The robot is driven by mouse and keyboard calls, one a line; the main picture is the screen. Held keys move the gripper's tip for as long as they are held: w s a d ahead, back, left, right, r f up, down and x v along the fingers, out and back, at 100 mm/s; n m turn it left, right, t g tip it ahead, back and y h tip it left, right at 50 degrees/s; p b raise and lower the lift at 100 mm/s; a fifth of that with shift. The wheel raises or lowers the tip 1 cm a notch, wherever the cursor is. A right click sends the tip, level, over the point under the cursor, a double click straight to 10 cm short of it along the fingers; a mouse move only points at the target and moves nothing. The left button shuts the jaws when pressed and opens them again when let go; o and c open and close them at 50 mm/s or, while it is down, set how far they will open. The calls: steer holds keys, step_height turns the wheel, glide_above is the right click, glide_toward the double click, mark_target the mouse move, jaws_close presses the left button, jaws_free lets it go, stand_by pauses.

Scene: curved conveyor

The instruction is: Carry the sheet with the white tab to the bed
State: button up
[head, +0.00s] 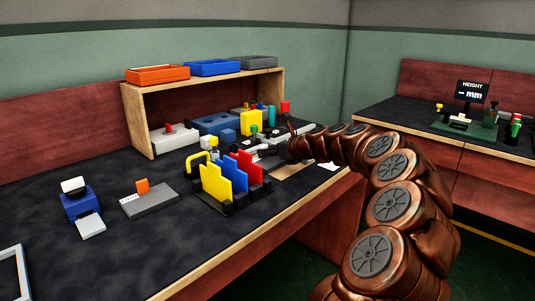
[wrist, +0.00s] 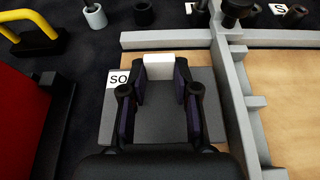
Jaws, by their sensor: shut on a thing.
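In the wrist view my gripper (wrist: 160,82) is shut on the white tab (wrist: 158,66), which sits between its fingertips. A grey piece (wrist: 112,120) with a white label reading "SO" lies under the fingers. I cannot tell how much of it is the sheet, or whether it touches what is below. The likely bed is a tan board (wrist: 284,110) with grey rails, just right of the gripper; the board also shows in the head view (head: 292,172). In the head view my gripper (head: 290,150) is at the far right of the bench, its fingers hardly visible.
A rack with yellow, blue and red plates (head: 213,183) stands left of my gripper. A grey block with an orange tab (head: 152,202) and a blue device (head: 80,205) lie farther left. A wooden shelf (head: 138,118) stands behind.

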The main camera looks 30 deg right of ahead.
steer(key=shift+f, duration=0.1)
steer(key=o, duration=0.8)
steer(key=shift+s+r, duration=0.15)
steer(key=shift+r, duration=0.1)
steer(key=p+v, duration=0.3)
steer(key=v, duration=0.7)
steer(key=shift+d, duration=0.1)
steer(key=shift+p+v, duration=0.4)
steer(key=shift+v, duration=0.4)
steer(key=shift+f, duration=0.15)
